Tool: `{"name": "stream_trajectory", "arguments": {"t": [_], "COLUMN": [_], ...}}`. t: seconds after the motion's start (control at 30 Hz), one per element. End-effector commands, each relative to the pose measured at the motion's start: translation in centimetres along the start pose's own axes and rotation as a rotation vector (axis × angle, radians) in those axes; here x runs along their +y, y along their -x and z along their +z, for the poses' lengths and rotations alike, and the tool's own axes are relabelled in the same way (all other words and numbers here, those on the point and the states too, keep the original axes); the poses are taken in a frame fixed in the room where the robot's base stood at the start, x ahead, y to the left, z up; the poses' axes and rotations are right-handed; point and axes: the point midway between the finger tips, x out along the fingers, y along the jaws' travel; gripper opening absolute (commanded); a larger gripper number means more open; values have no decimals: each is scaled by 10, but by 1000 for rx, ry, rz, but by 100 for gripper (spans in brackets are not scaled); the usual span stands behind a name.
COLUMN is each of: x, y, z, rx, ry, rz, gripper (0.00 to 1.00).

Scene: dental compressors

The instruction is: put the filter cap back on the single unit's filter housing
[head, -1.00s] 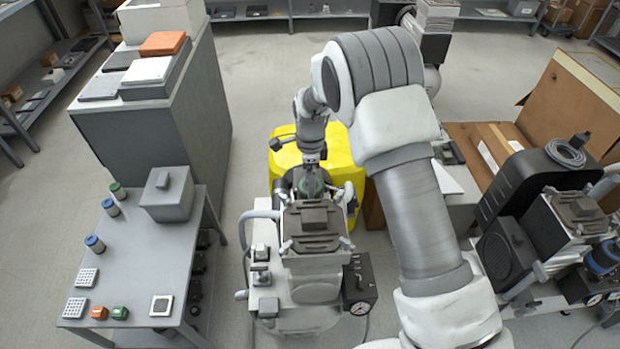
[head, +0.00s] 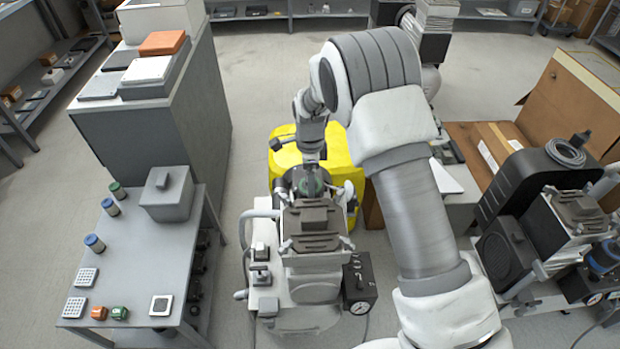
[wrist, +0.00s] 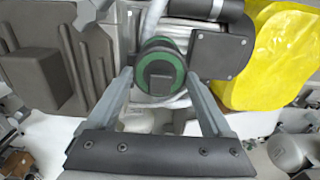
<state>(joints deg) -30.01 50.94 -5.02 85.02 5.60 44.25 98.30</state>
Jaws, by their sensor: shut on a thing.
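The filter cap (wrist: 161,68), a round dark disc with a green ring, sits between the fingertips of my gripper (wrist: 160,80) in the wrist view. The fingers are shut on its sides, and its face is toward the camera. In the head view my gripper (head: 309,172) is behind the top of the single unit (head: 312,245), in front of the yellow object. A bit of green from the cap (head: 311,187) shows there. The filter housing is mostly hidden behind the cap, and I cannot tell whether the cap touches it or how it is seated.
A dark grey ribbed block (wrist: 35,70) is left of the gripper in the wrist view, and a dark bracket (wrist: 222,52) is close on the right. A yellow object (head: 343,145) stands behind the unit. A side table (head: 135,260) is at left, another compressor (head: 555,225) at right.

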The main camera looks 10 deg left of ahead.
Motion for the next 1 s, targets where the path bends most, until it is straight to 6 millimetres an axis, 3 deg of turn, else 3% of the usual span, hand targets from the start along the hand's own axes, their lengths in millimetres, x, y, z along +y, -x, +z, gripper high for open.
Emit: {"name": "stream_trajectory", "arguments": {"t": [0.3, 0.33, 0.4, 0.77, 1.0], "x": [0, 0, 0, 0, 0], "y": [0, 0, 0, 0, 10], "z": [0, 0, 0, 0, 0], "rx": [0, 0, 0, 0, 0], "ry": [0, 0, 0, 0, 0], "rz": [0, 0, 0, 1, 1], "gripper": [31, 86, 98, 100, 100]}}
